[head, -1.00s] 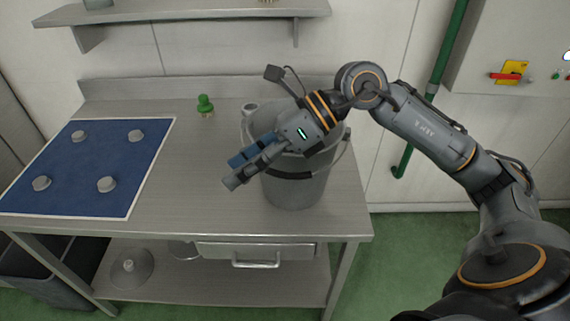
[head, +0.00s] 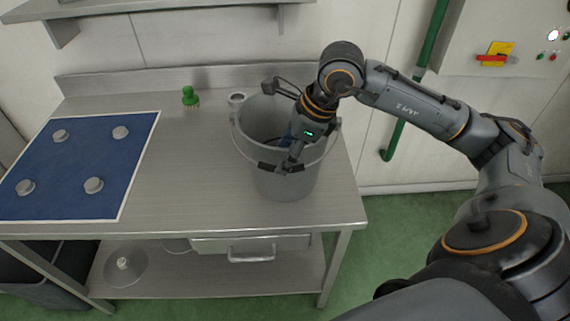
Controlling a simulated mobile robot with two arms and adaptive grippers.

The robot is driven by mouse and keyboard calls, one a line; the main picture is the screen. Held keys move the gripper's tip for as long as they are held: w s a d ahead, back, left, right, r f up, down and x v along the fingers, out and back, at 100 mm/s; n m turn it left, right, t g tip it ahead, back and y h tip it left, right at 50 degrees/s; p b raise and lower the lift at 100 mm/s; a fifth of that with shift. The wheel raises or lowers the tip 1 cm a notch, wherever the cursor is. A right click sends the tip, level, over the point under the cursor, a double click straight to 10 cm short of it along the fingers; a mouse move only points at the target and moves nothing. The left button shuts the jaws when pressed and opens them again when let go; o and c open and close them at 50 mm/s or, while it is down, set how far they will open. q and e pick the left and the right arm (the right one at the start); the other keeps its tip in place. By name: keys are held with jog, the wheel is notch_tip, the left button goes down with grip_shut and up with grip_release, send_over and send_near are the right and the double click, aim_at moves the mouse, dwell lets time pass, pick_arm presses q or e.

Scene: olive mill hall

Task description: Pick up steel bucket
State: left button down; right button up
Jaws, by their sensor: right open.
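The grey steel bucket (head: 285,188) stands upright near the right end of the steel table. Its wire handle hangs down across the front, with a dark grip in the middle. My right gripper (head: 287,158) points down at the bucket's front rim. One finger shows outside the rim by the dark handle grip, and a blue part of the gripper shows inside the bucket. The jaws are open; whether they touch the rim or the grip I cannot tell. My left gripper is not in view.
The steel table (head: 190,170) carries a blue mat (head: 75,165) with several grey discs at the left. A green-topped brush (head: 190,97) and a small pale cylinder (head: 236,100) stand behind. A drawer (head: 250,247) and lower shelf lie below. A wall panel is at the upper right.

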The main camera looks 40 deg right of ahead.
jog(key=x, duration=0.1)
jog(key=p+x, duration=0.1)
jog(key=x, duration=0.1)
jog(key=p+x, duration=0.1)
jog(key=x, duration=0.1)
jog(key=shift+d+f, duration=0.15)
jog(key=shift+d, duration=0.15)
grip_shut()
